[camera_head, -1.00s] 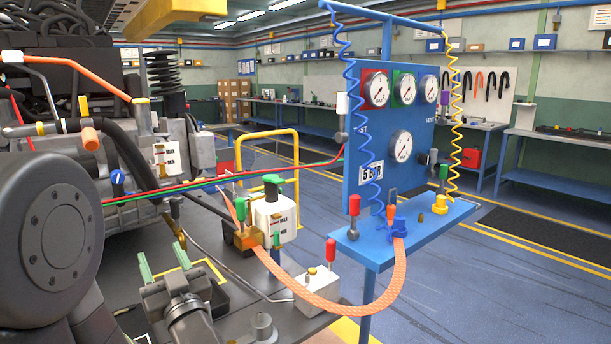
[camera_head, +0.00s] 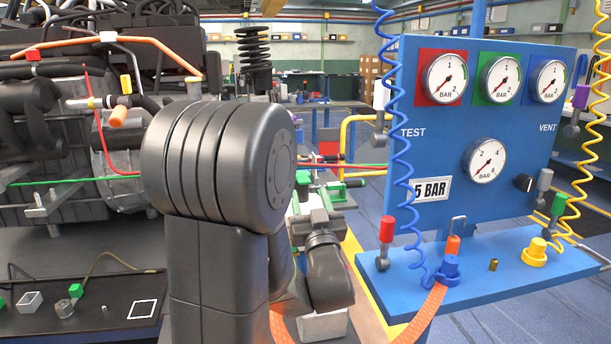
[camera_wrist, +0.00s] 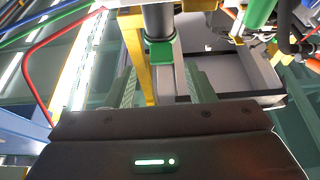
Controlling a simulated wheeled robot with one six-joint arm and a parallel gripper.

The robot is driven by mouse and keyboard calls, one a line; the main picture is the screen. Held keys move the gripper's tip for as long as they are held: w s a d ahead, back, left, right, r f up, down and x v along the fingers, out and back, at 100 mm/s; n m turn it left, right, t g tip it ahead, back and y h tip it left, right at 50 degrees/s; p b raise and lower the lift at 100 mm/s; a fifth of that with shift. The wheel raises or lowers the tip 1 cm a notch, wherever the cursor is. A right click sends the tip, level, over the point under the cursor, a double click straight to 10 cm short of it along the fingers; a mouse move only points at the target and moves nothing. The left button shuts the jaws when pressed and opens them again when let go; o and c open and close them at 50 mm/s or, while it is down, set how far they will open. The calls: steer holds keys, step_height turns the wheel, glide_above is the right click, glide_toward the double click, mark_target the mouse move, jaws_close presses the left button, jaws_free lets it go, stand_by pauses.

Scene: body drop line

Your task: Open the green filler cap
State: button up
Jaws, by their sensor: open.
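The green filler cap (camera_wrist: 160,50) shows in the wrist view as a small green block below a dark upright cylinder. It lies ahead of my gripper (camera_wrist: 161,84), between the lines of its two green-padded fingers. The fingers are apart and I see nothing held. In the head view my gripper (camera_head: 313,197) is beyond my dark arm, left of the blue test panel. Green parts crowd together there, and I cannot clearly tell the cap from the finger pads. My arm hides most of the white reservoir in that view.
The blue test panel (camera_head: 425,140) with gauges and its shelf (camera_head: 500,283) stand close on the right. An orange hose (camera_head: 425,312) runs from the shelf behind my arm. Red and green lines (camera_head: 350,166) cross near my gripper. A yellow rail (camera_head: 347,135) stands behind.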

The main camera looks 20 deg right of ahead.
mark_target(304, 180)
steer(key=p+x, duration=0.1)
steer(key=x, duration=0.5)
steer(key=shift+w+r, duration=0.1)
steer(key=shift+w, duration=0.1)
steer(key=shift+c, duration=0.2)
jaws_close()
